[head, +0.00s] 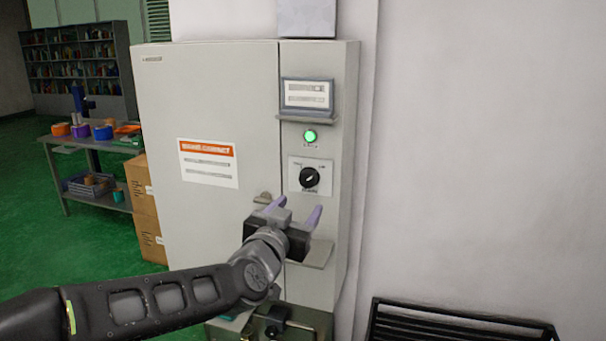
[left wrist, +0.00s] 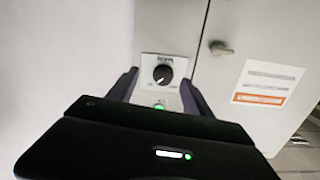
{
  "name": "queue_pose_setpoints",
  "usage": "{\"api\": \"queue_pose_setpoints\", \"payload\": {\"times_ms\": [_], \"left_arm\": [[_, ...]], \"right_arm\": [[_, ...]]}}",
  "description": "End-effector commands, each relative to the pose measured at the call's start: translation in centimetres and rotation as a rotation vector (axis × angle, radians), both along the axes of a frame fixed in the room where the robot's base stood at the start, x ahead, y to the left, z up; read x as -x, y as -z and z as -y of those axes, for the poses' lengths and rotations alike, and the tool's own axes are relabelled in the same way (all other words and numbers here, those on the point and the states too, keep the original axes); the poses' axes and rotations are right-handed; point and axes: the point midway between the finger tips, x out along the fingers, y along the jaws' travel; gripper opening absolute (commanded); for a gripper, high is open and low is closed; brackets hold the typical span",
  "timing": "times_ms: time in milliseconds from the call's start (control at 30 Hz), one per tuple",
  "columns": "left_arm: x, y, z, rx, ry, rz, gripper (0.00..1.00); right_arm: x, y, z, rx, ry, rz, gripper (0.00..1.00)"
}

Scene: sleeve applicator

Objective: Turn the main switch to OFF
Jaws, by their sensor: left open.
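The main switch (head: 310,178) is a round black rotary knob on a light plate on the cabinet's narrow right panel. Its white pointer mark slants, and the small labels around it are too small to read surely. The knob also shows in the left wrist view (left wrist: 163,74), between and beyond the two fingers. My left gripper (head: 296,211) is open and empty, just below the knob in the head view, with its purple-grey fingers apart. It does not touch the knob. The left gripper also shows in the left wrist view (left wrist: 158,88). My right gripper is in neither view.
A green lit button (head: 310,136) and a small display (head: 307,95) sit above the knob. A door latch (head: 263,197) is on the grey cabinet (head: 215,100) to the left. A shelf-like ledge (head: 318,252) juts out below. A black rack (head: 450,325) stands lower right.

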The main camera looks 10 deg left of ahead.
Motion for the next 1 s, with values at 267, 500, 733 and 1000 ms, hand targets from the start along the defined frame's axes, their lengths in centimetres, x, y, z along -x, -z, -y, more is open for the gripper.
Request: {"api": "queue_pose_setpoints", "payload": {"times_ms": [267,500,733,1000], "left_arm": [[0.4,-2.6,-0.8,0.008,-0.011,0.044,0.59],[0.2,-2.5,-0.7,0.008,-0.01,0.042,0.59],[-2.1,-2.4,-0.5,0.005,-0.009,0.041,0.59],[-6.2,-2.4,-0.3,0.005,-0.01,0.042,0.59]], "right_arm": [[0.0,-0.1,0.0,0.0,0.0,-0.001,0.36],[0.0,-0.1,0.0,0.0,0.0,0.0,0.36],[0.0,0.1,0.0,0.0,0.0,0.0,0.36],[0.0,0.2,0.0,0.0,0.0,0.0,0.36]]}}
